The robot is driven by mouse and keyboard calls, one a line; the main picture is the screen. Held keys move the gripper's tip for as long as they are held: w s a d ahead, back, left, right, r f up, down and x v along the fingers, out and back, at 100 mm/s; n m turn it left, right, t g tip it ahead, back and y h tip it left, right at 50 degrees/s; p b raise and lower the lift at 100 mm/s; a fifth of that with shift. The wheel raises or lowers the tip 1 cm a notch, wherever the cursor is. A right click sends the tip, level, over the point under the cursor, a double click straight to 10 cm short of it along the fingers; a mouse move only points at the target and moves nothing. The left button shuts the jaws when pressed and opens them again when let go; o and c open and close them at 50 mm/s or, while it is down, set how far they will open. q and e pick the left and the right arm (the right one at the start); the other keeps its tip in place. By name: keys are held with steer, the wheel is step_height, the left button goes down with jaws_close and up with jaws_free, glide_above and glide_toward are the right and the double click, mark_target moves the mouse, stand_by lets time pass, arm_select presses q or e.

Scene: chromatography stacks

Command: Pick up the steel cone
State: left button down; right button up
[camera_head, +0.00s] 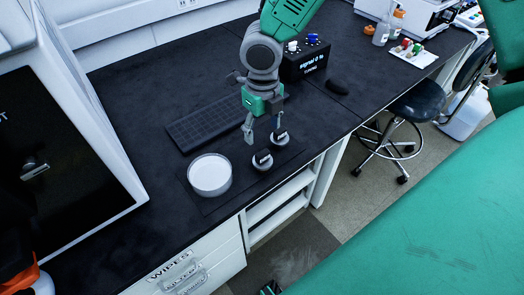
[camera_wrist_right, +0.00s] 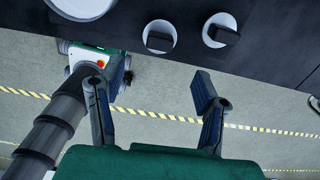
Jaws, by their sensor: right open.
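I cannot make out a clear cone shape, nor tell which piece is the steel cone. My right gripper (camera_head: 262,128) points down just above and beside them. Its fingers (camera_wrist_right: 155,100) are apart with nothing between them. My left gripper is not seen.
A round white dish (camera_head: 210,174) sits left of the pieces on a dark mat (camera_head: 212,205). A black keyboard (camera_head: 204,122) lies behind. A black box with knobs (camera_head: 306,60) and a dark mouse-like object (camera_head: 337,87) are farther back. A white cabinet (camera_head: 120,130) stands left.

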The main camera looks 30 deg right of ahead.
mark_target(262, 152)
steer(key=f, duration=0.4)
steer(key=shift+w+d+f, duration=0.1)
steer(key=shift+d+f, duration=0.1)
steer(key=shift+f, duration=0.05)
steer(key=shift+a+f+b, duration=0.15)
steer(key=shift+f+b, duration=0.15)
steer(key=shift+f, duration=0.1)
step_height(262, 152, down, 4)
steer(key=shift+a+r+b, duration=0.1)
steer(key=shift+r+b, duration=0.05)
steer(key=shift+b, duration=0.15)
steer(key=shift+f, duration=0.45)
jaws_close()
